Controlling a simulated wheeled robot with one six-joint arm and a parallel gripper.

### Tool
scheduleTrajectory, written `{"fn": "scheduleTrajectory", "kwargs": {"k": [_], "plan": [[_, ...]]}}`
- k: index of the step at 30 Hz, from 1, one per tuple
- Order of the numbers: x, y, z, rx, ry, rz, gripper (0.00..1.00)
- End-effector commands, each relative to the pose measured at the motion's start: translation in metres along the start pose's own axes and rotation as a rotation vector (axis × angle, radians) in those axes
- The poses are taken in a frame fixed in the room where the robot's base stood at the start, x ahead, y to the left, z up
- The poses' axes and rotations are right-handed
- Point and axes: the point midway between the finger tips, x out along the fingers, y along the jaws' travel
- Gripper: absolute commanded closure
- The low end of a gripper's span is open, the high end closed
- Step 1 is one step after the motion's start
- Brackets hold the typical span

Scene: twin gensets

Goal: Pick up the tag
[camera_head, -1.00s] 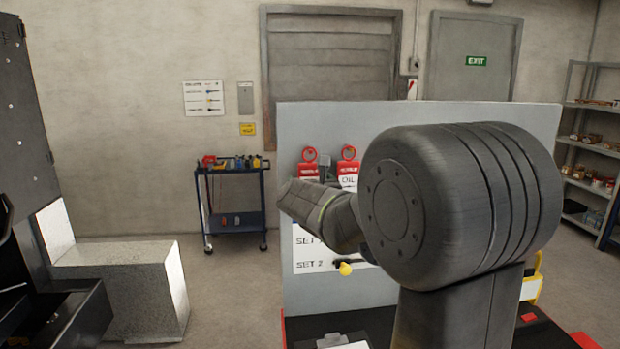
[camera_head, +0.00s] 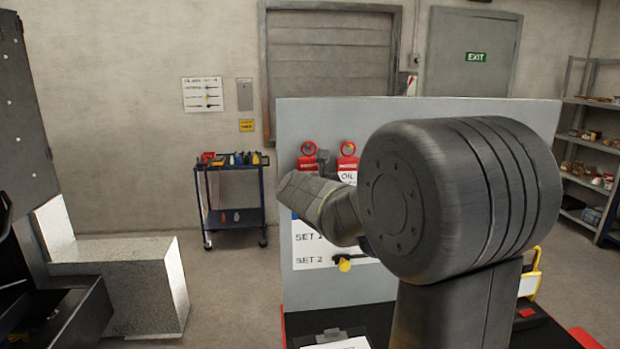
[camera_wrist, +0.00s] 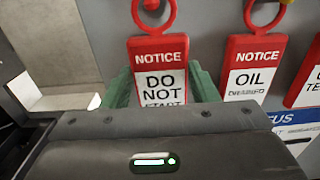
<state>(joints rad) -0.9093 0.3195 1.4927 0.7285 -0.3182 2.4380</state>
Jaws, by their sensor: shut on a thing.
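A red-and-white tag reading "NOTICE DO NOT START" (camera_wrist: 160,72) hangs in the middle of the wrist view. The red ring at its top is around a peg (camera_wrist: 151,4). My gripper (camera_wrist: 161,88) is shut on this tag, with a green finger at each side of it. The tag's lower part is hidden behind the gripper body. In the head view the tag's red top (camera_head: 307,164) shows on the grey board, and my arm hides much of what is below.
A second tag reading "OIL" (camera_wrist: 250,75) hangs close to the right. Another red-edged tag (camera_wrist: 306,75) is at the far right. The grey board (camera_head: 460,110) stands right behind the tags. A tool trolley (camera_head: 232,198) stands back left.

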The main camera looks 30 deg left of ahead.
Motion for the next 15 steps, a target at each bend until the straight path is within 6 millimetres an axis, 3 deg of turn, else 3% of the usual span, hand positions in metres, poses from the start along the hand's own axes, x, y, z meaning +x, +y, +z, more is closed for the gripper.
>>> {"fn": "scheduleTrajectory", "kwargs": {"k": [4,15], "plan": [[-0.001,0.0,0.013,0.002,-0.004,0.0,0.68],[-0.063,0.0,0.01,0.003,-0.003,0.002,0.68]]}}
